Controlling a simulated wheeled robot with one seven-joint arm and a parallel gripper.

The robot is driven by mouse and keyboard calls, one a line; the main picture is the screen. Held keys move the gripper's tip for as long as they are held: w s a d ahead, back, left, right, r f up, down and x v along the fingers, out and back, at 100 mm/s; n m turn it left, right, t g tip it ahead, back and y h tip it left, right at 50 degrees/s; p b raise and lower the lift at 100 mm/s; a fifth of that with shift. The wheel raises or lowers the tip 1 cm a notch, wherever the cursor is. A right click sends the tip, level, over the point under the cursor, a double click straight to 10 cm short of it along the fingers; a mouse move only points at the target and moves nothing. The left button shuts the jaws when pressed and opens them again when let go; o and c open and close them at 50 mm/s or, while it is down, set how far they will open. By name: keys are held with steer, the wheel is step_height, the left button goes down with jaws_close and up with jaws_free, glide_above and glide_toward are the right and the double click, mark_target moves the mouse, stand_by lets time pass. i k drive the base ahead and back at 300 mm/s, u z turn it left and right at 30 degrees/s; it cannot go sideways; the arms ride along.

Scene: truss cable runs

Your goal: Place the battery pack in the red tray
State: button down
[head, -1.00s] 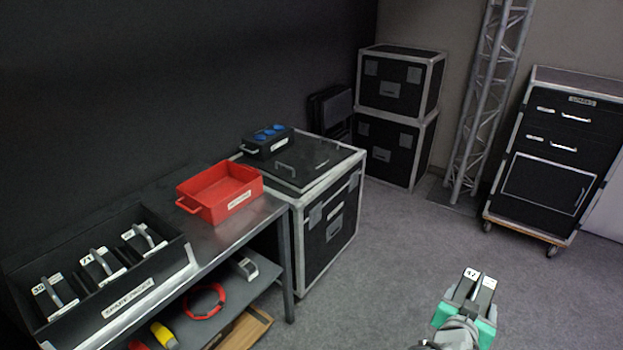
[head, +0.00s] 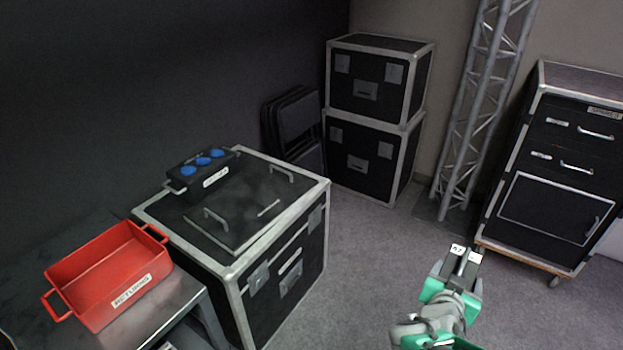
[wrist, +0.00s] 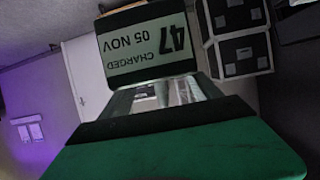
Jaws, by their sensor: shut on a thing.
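My gripper (head: 457,277) is at the lower right of the head view, raised over open floor and shut on the battery pack (head: 461,258). The pack is dark with a pale label. In the wrist view the battery pack (wrist: 148,45) shows its label upside down, reading "47", "CHARGED" and "05 NOV". The red tray (head: 134,292) sits on the metal bench at the lower left of the head view. It looks empty, has a handle at each end and a label on its front that seems to read "RETURNS". My gripper is well to the right of the tray.
A black flight case (head: 240,261) stands beside the bench (head: 187,301), with a blue-socketed power box (head: 203,170) on its lid. Stacked cases (head: 368,119), a truss tower (head: 474,125) and a wheeled drawer case (head: 551,190) stand behind. The floor between is clear.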

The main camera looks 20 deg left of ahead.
mark_target(119, 278)
steer(key=i, duration=1.7)
steer(key=u, duration=4.65)
steer(key=i, duration=1)
steer(key=z, duration=0.05)
